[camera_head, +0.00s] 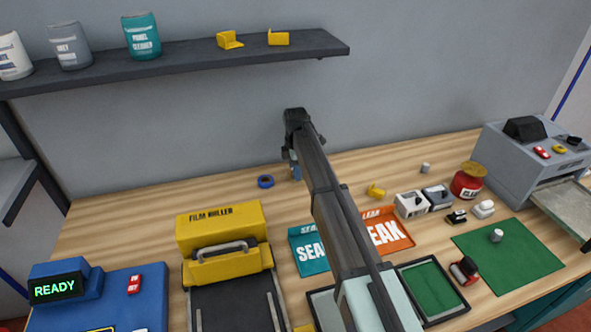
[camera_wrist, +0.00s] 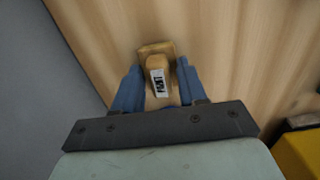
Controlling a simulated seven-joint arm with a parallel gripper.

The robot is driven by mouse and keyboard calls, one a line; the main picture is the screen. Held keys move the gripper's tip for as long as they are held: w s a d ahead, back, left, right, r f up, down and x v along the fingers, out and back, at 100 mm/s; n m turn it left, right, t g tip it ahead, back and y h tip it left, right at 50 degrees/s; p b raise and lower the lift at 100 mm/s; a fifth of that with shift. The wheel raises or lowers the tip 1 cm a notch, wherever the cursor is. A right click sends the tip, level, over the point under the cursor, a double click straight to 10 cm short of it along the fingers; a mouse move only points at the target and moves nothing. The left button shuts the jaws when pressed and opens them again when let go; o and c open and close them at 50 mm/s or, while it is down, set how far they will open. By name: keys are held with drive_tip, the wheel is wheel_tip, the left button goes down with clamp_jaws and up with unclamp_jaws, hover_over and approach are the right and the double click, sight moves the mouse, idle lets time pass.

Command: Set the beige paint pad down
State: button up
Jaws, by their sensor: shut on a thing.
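The beige paint pad (camera_wrist: 156,72) shows in the wrist view between the two blue fingers of my gripper (camera_wrist: 158,88). It has a block-like grip with a white label and a flatter base at its far end. My gripper is shut on it. The wood table top lies behind the pad; I cannot tell whether the pad touches it. In the head view my gripper (camera_head: 295,172) is at the back of the table near the wall, and the pad is hidden behind my arm.
A blue ring (camera_head: 265,181) lies just left of my gripper. The yellow film roller machine (camera_head: 222,228) stands front left. A small yellow piece (camera_head: 376,191) lies to the right. The back-left table is clear.

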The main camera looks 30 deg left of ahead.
drive_tip(key=shift+f, duration=0.15)
drive_tip(key=o, duration=1)
drive_tip(key=shift+o, duration=0.2)
wheel_tip(320, 180, up, 12)
drive_tip(key=shift+r, duration=0.2)
drive_tip(key=shift+o, duration=0.3)
